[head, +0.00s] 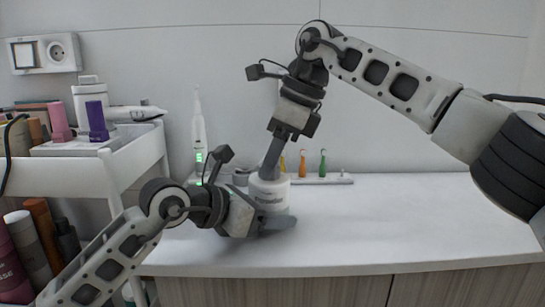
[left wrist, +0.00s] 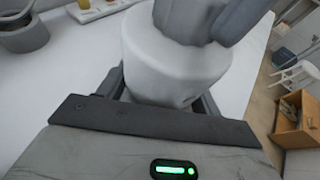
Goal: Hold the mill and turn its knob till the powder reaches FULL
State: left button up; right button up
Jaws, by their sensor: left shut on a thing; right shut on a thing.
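The white round mill (head: 270,193) stands on the counter in the head view, and its white body fills the upper middle of the left wrist view (left wrist: 168,68). My left gripper (head: 273,220) is shut around the mill's lower body from the left. My right gripper (head: 271,168) comes down from above and is shut on the mill's top; its fingers also show in the left wrist view (left wrist: 208,18). The knob is hidden by those fingers. Small lettering on the mill's front is too small to read, and I cannot tell the powder level.
Behind the mill is a white tray (head: 325,179) with small coloured brush heads. A white electric toothbrush (head: 198,130) stands at the back left. A white cart (head: 130,165) with bottles and tubes is at the left. The counter's right side (head: 420,220) is clear.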

dwell(0.4)
jog(key=o, duration=1)
jog(key=shift+r, duration=0.1)
jog(key=v, duration=1.1)
jog(key=shift+d+r, duration=0.2)
jog(key=shift+r, duration=0.15)
